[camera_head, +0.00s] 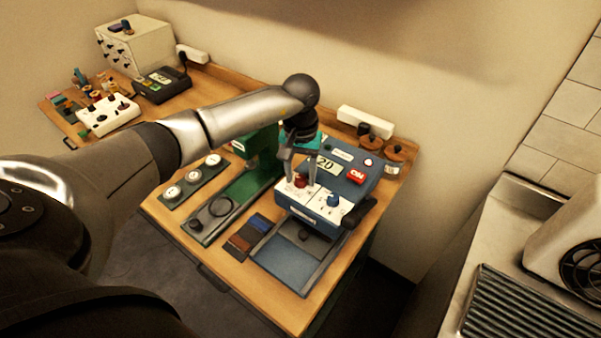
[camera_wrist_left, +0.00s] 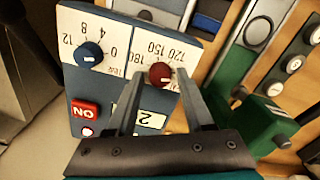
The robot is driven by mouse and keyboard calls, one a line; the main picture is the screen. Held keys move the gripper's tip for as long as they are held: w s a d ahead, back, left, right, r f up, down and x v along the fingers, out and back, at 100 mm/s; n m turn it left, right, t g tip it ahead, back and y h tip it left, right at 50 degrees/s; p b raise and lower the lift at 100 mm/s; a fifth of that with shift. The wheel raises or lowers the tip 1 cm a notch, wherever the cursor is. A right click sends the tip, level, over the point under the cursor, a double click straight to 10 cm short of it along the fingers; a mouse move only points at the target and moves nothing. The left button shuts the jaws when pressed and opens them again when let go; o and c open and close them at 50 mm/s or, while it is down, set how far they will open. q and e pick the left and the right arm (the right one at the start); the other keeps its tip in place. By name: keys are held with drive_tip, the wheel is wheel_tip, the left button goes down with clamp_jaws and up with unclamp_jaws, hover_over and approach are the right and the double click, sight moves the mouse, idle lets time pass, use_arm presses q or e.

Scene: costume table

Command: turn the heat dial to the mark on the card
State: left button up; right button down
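The blue heat press (camera_head: 331,176) stands at the right of the wooden table. Its white front panel carries a red dial (camera_head: 301,181) and a blue dial (camera_head: 333,200). In the left wrist view the red dial (camera_wrist_left: 160,73) has numbers 120, 150 and 180 around it; the blue dial (camera_wrist_left: 88,54) is to its left. My left gripper (camera_head: 301,180) points down at the red dial. Its fingers (camera_wrist_left: 158,83) are open, one on each side of the dial, with visible gaps. A pale panel reading "20" (camera_head: 326,164) is partly covered; I cannot tell whether it is the card.
A red ON button (camera_head: 357,176) is on the press. A metal counter (camera_head: 530,240) is at right.

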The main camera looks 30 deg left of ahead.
use_arm(q)
clamp_jaws()
